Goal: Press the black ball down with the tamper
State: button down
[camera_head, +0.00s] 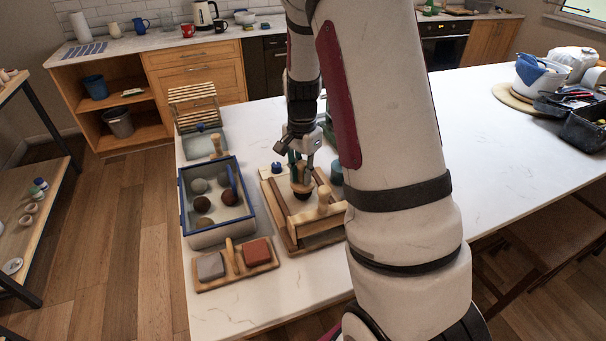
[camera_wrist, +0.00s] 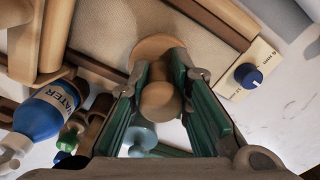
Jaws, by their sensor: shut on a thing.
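My gripper (camera_head: 303,163) is shut on the wooden tamper (camera_head: 302,185), its green fingers on either side of the handle. In the wrist view my gripper (camera_wrist: 160,88) holds the tamper's round knob (camera_wrist: 159,103), with its flat disc (camera_wrist: 153,46) beyond. The black ball (camera_head: 303,195) shows in the head view as a dark shape directly under the disc, on the wooden-framed board (camera_head: 279,209). Whether the disc touches the ball is too small to tell. The ball is hidden in the wrist view.
Left stands a blue-rimmed box (camera_head: 184,215) of several balls; in front is a small tray (camera_head: 213,286) with grey and red blocks. A blue water bottle (camera_wrist: 45,112) and blue dial (camera_wrist: 248,76) are close to the gripper.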

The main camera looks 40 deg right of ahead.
aim_at(302, 163)
jog(key=shift+r, duration=0.5)
jog(key=shift+f, duration=1.05)
dwell(0.4)
jog(key=shift+r, duration=0.95)
jog(key=shift+r+p, duration=1.05)
jog(key=shift+r, duration=1.45)
